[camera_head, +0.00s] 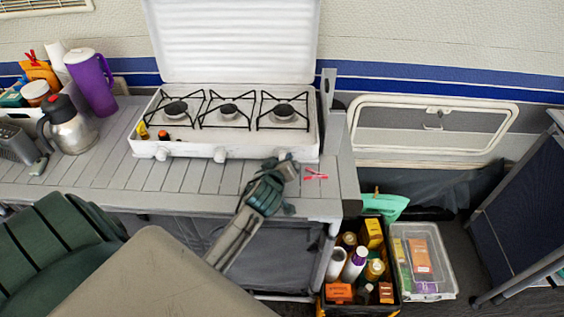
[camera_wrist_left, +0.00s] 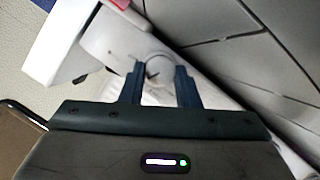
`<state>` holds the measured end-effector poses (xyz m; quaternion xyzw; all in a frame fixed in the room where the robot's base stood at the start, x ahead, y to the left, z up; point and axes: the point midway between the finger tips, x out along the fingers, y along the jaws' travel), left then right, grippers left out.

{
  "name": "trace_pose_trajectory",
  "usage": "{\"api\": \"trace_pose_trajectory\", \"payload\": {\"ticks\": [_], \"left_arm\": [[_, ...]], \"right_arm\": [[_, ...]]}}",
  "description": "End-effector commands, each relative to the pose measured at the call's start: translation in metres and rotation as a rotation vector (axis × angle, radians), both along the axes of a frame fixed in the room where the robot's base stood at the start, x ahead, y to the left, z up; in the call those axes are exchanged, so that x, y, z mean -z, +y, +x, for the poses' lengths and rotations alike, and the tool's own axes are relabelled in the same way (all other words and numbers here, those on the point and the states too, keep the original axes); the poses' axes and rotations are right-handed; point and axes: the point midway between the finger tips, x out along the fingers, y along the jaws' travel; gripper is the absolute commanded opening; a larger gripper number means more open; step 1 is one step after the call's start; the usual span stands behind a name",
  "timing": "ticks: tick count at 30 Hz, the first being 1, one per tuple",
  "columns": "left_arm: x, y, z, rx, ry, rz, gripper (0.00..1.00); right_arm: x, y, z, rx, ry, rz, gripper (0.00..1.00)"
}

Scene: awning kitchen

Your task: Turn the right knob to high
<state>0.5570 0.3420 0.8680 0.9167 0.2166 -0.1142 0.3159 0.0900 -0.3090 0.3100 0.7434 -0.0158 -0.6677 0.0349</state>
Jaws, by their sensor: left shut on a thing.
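The white camp stove (camera_head: 240,148) stands on the slatted grey table with its lid up. Two of its front knobs show in the head view: the left knob (camera_head: 163,154) and the middle knob (camera_head: 220,155). The right knob is hidden there behind my left gripper (camera_head: 284,166), which is at the stove's front right. In the left wrist view, the round white right knob (camera_wrist_left: 155,70) sits between the fingers of my left gripper (camera_wrist_left: 158,80). The fingers are shut on the knob. My right gripper is not in view.
A red clip (camera_head: 315,174) lies on the table right of my gripper. A steel jug (camera_head: 68,128) and a purple pitcher (camera_head: 92,82) stand at the left. A crate of bottles (camera_head: 360,309) and a clear bin (camera_head: 422,262) are on the floor at the right.

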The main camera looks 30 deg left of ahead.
Motion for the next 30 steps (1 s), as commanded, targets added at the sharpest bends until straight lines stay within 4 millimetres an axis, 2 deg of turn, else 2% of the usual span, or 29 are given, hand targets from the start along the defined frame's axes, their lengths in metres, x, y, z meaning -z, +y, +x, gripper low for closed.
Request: {"api": "trace_pose_trajectory", "payload": {"ticks": [2, 3, 6, 17, 20, 30], "left_arm": [[-0.002, 0.0, 0.001, 0.001, -0.004, 0.003, 0.06], [-0.002, 0.0, 0.001, 0.001, -0.004, 0.003, 0.33], [-0.002, 0.0, 0.001, 0.001, -0.005, 0.002, 0.51], [-0.002, -0.002, -0.003, 0.001, -0.002, 0.0, 0.51], [-0.004, -0.006, -0.014, 0.001, -0.001, 0.0, 0.51], [-0.028, -0.027, -0.072, 0.0, -0.003, -0.002, 0.51]], "right_arm": [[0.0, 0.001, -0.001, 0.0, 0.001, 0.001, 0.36], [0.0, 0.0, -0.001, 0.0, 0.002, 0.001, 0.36], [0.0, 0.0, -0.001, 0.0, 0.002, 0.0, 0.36], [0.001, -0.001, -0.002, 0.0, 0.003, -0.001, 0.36], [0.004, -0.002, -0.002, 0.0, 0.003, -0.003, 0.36], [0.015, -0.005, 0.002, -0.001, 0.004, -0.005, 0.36]]}}
